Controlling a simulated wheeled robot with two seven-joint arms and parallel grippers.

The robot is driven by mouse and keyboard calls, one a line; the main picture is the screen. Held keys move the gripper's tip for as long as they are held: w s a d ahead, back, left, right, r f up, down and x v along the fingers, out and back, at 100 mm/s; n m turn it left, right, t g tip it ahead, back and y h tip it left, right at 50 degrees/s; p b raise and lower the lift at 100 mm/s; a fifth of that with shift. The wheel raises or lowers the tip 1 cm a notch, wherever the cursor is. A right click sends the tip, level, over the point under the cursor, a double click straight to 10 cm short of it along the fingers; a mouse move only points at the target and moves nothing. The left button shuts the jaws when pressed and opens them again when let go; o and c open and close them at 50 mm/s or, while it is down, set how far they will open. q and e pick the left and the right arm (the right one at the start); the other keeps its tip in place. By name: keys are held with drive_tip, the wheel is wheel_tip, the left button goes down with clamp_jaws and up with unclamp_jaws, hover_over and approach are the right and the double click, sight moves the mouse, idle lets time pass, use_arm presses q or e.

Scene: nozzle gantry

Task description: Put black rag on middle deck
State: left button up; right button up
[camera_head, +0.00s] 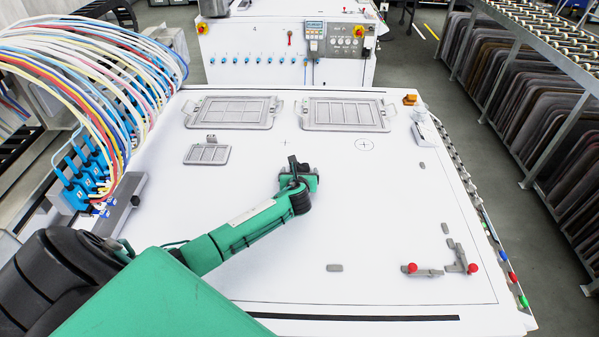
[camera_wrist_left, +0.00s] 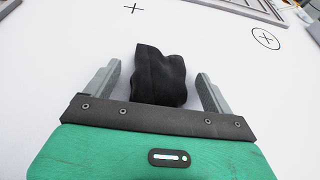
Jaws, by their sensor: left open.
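The black rag (camera_wrist_left: 161,75) is a small crumpled dark bundle in the left wrist view. It shows against the white deck (camera_wrist_left: 60,50), between and slightly beyond the two grey fingers of my left gripper (camera_wrist_left: 160,85). Gaps show on both sides of the rag, so the fingers are open and not closed on it. In the head view my left gripper (camera_head: 298,168) is over the middle of the white deck (camera_head: 390,215), and a small dark patch at its tip may be the rag, mostly hidden. Exact rag height above the deck cannot be told. My right gripper is not in view.
Two grey framed trays (camera_head: 233,112) (camera_head: 345,114) lie at the back of the deck, with a smaller grey frame (camera_head: 207,154) in front. Red-knobbed clamps (camera_head: 440,268) sit at the front right. Coloured hoses (camera_head: 95,70) arch over the left edge.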

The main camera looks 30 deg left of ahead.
use_arm(q)
drive_tip(key=shift+w+a, duration=0.1)
drive_tip(key=c, duration=1.1)
drive_tip(key=shift+c, duration=0.2)
